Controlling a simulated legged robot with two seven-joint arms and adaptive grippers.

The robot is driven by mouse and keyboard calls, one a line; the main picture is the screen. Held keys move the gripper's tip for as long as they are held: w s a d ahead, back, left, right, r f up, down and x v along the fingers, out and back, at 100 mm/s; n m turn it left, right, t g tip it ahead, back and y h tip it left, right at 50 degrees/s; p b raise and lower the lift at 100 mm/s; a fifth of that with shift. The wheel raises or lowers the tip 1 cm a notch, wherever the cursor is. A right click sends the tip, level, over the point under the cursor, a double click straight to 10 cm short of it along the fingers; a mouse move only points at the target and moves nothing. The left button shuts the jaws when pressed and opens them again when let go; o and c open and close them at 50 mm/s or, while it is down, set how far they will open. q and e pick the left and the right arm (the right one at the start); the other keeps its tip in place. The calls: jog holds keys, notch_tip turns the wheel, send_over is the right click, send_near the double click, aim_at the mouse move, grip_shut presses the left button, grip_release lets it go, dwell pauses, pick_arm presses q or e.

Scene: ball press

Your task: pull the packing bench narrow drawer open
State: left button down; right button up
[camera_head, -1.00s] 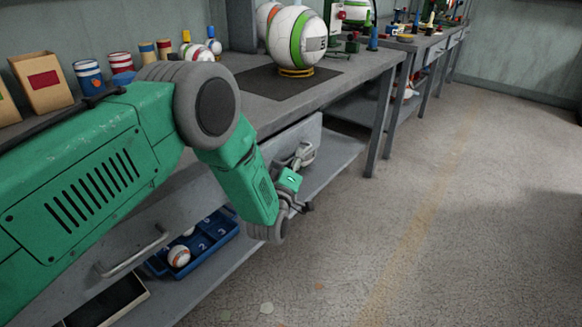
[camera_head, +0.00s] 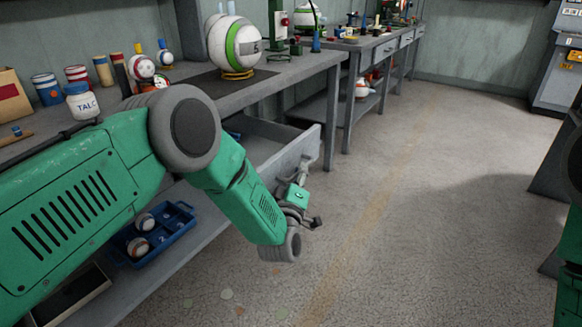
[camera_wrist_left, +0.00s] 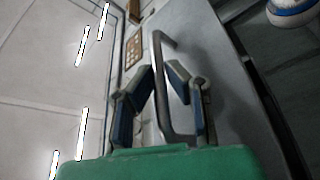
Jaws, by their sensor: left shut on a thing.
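The packing bench narrow drawer (camera_head: 290,152) juts out from under the bench top in the head view, with part of its inside showing behind the grey front. My left gripper (camera_head: 302,172) is at the outer face of that front, mostly behind its own wrist. In the left wrist view the bar handle (camera_wrist_left: 158,50) stands on the grey drawer front (camera_wrist_left: 212,55). The left gripper's fingers (camera_wrist_left: 161,75) are on both sides of the bar, shut on it. My right gripper is out of view.
The bench top (camera_head: 285,75) carries a large white-green ball (camera_head: 233,45), a TALC jar (camera_head: 82,102) and several tins. A blue tray (camera_head: 177,226) with balls sits on the lower shelf. The floor (camera_head: 390,210) in front is clear.

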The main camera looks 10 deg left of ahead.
pick_arm(q)
jog(key=shift+s+d+f, duration=0.25)
jog(key=shift+s+d, duration=0.05)
jog(key=shift+d, duration=0.05)
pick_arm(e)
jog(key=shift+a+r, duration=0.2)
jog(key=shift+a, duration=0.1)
pick_arm(q)
jog(key=shift+d, duration=0.3)
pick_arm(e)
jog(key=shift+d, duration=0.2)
pick_arm(q)
jog(key=c, duration=1.6)
grip_release()
jog(key=shift+a+r, duration=0.15)
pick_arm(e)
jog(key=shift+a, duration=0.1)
pick_arm(q)
jog(key=v, duration=1.2)
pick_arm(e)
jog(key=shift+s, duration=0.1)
